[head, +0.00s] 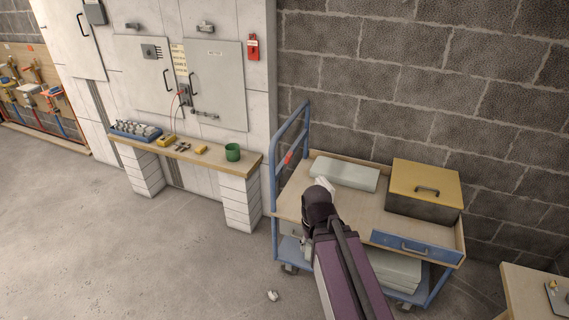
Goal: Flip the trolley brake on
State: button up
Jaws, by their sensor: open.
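The trolley (350,211) has a blue tubular frame, a wooden top and casters, and stands against the block wall in the head view. A small red part (289,158) sits on its upright blue handle at the left end; I cannot tell for sure that it is the brake. A caster (290,268) shows below the left end. My gripper (324,184) is at the far end of my dark purple arm, seen over the left part of the trolley top. It is open, but its fingers are mostly hidden by my wrist. I see no contact with the red part.
A wooden bench (190,157) with a green cup (232,152) stands left. A small pale object (272,295) lies on the otherwise open floor.

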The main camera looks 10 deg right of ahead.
aim_at(289, 156)
jog(key=z, duration=0.1)
jog(key=i, duration=0.95)
jog(key=u, duration=0.05)
